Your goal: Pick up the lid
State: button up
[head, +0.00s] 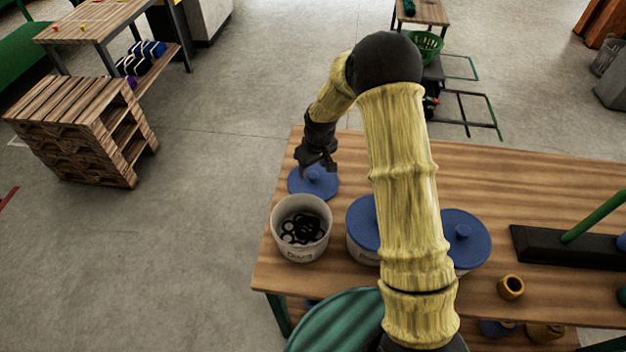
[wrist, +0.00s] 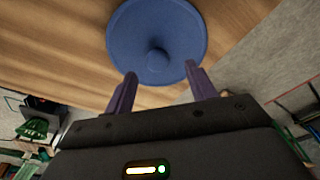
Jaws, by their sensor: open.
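A round blue lid (head: 313,181) with a small knob in its middle lies flat on the wooden table, behind the open white bucket. It also shows in the wrist view (wrist: 156,28), with its knob close to the space between my fingertips. My gripper (wrist: 158,80) is open and empty, with its two dark fingers on either side of the knob's lower edge in that view. In the head view my gripper (head: 318,165) is just over the lid and hides part of it. I cannot tell the exact height of the fingers above the lid.
The white bucket (head: 286,240) holds several black rings. Two blue-lidded buckets (head: 465,240) stand to its right, partly behind my arm. A yellow ring-shaped piece (head: 511,287) and a black base (head: 560,245) with a green rod are farther right. The table (head: 500,170) is bare along its back.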

aim_at(313, 174)
jog(key=f, duration=0.3)
jog(key=shift+w+f, duration=0.3)
jog(key=shift+c, duration=0.3)
jog(key=c, duration=1)
